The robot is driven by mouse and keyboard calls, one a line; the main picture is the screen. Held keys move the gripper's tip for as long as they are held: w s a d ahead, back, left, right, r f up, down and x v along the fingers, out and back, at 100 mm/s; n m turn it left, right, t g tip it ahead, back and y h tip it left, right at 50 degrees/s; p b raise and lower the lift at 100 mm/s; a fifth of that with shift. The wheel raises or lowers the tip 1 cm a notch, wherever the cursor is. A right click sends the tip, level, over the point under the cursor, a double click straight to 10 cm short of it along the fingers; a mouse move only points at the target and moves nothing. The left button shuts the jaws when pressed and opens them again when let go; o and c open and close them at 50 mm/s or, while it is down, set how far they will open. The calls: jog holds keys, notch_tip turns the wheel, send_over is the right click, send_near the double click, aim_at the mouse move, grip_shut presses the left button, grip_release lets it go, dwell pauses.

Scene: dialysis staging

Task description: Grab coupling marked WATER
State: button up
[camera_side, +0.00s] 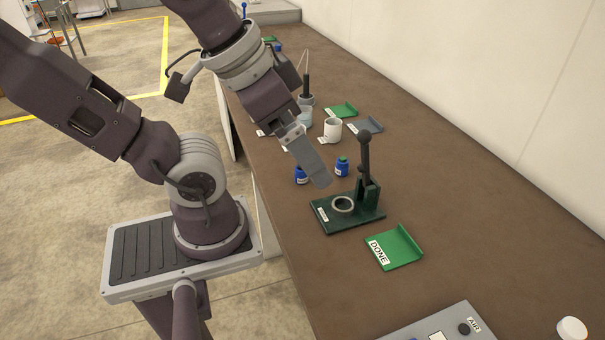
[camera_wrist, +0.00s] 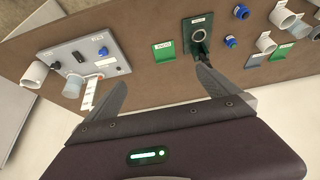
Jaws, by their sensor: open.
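Two small blue couplings stand on the brown bench, one nearer the front edge (camera_side: 301,175) and one beside it (camera_side: 342,167). Both carry white labels too small to read, so I cannot tell which is marked WATER. In the wrist view, blue pieces show at the upper right (camera_wrist: 241,12) and just below it (camera_wrist: 231,42). My gripper (camera_side: 318,180) hangs above the bench close to the blue couplings in the side view, partly overlapping that area. In the wrist view its two fingers (camera_wrist: 160,82) are spread apart with nothing between them.
A dark green fixture with a ring and upright lever (camera_side: 340,224) stands beside the couplings. A green DONE tray (camera_side: 394,254) lies nearby. A grey panel marked AIR (camera_side: 440,325) is at the near end. White cups (camera_side: 332,130) and trays (camera_side: 342,110) stand farther back.

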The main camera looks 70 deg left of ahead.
jog(key=shift+c, duration=0.2)
jog(key=c, duration=1)
jog(key=shift+o, duration=0.2)
jog(key=a+f+m+g+y, duration=0.2)
jog(key=a+f+g+y, duration=0.3)
jog(key=a, duration=0.4)
jog(key=m+g+y, duration=0.2)
jog(key=m+y, duration=0.6)
jog(key=m, duration=0.4)
send_over(301, 174)
jog(key=s+d, duration=0.2)
jog(key=s, duration=0.2)
notch_tip(301, 174, down, 11)
jog(key=w+f+m+t, duration=0.1)
jog(key=f+m, duration=0.1)
jog(key=f, duration=0.2)
jog(key=w+f+m+t, duration=0.1)
jog(key=f+m, duration=0.1)
jog(key=f, duration=0.2)
jog(key=w+a+f+m+t+h, duration=0.1)
jog(key=f+m, duration=0.1)
jog(key=f, duration=0.1)
jog(key=shift+w+f+t, duration=0.1)
jog(key=shift+f+t, duration=0.3)
jog(key=x, duration=0.6)
jog(key=shift+w+f, duration=0.45)
jog(key=shift+f, duration=0.15)
